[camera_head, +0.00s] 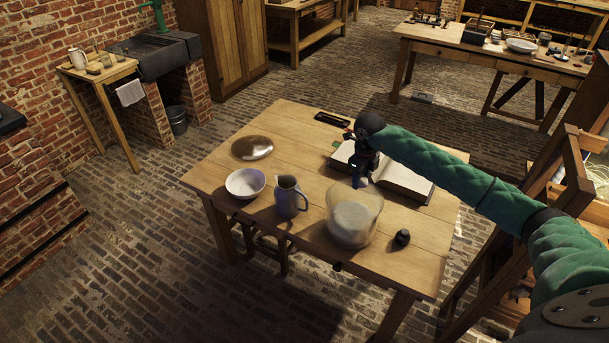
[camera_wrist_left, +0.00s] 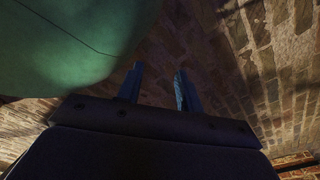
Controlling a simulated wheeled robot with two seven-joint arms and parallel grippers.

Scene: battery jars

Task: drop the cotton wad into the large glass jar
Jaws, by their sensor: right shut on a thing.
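The large glass jar (camera_head: 355,222) stands upright on the near right part of the wooden table. A pale whitish mass shows through its wall; I cannot tell what it is. My right gripper (camera_head: 361,182) points down at the jar's far rim in the head view. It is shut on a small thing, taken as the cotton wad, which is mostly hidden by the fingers. I cannot tell whether the fingertips are inside the jar's mouth or behind it. My left gripper (camera_wrist_left: 158,88) shows in the left wrist view, fingers apart and empty, above the brick floor.
A blue-grey jug (camera_head: 290,197), a white bowl (camera_head: 245,183) and a round metal dish (camera_head: 252,148) stand left of the jar. An open book (camera_head: 405,182) lies behind it. A small black object (camera_head: 402,237) sits at its right. The table's front right corner is clear.

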